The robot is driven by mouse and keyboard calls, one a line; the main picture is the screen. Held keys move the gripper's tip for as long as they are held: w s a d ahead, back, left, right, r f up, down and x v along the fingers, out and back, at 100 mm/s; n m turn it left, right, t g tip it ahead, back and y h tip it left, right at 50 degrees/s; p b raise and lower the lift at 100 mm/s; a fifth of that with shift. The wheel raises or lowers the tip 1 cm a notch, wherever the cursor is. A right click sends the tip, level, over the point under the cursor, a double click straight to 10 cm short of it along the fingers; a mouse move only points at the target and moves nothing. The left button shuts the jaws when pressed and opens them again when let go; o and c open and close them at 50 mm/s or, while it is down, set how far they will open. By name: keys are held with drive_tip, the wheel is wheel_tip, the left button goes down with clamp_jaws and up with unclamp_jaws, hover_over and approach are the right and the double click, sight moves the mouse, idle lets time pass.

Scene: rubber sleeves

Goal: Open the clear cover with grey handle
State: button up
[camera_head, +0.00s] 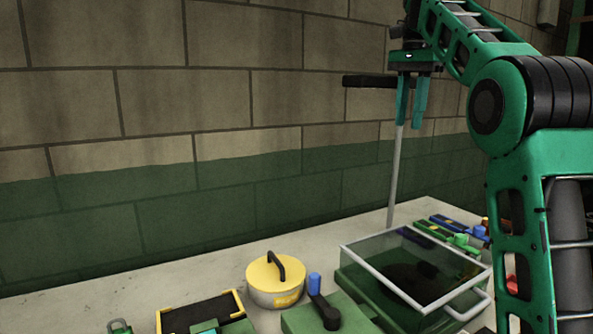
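The clear cover (398,262) has a light grey frame and lies closed, as far as I can see, over a green box (355,281) at the lower right. Its grey handle (470,312) sticks out at the front right edge of the frame. Dark shapes show through the clear panel but are hard to make out. My gripper (411,112) points down in the upper right, well above the cover and apart from it.
A thin grey post (394,180) with a black crossbar (369,81) stands behind the cover, near my gripper in the picture. The back left table is clear before a brick wall.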

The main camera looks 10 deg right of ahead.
drive_tip(key=s+d+f+n, duration=0.2)
drive_tip(key=s+f+n, duration=0.1)
drive_tip(key=s+f, duration=0.9)
drive_tip(key=s+d+f+n, duration=0.2)
drive_tip(key=s+d+f, duration=0.1)
drive_tip(key=s+f, duration=1)
drive_tip(key=shift+s+d+f+n+g, duration=0.3)
drive_tip(key=shift+s+n, duration=0.1)
drive_tip(key=shift+s, duration=0.1)
drive_tip(key=s+a+f, duration=0.1)
drive_tip(key=s+f, duration=0.2)
drive_tip(key=s+a+f+n, duration=0.1)
drive_tip(key=s+f, duration=0.3)
drive_tip(key=s+a+f+n, duration=0.1)
drive_tip(key=s+f, duration=0.2)
drive_tip(key=f, duration=0.1)
drive_tip(key=shift+s, duration=0.35)
drive_tip(key=shift+c, duration=0.9)
drive_tip(key=shift+s+f, duration=0.3)
drive_tip(key=shift+f, duration=0.05)
clamp_jaws()
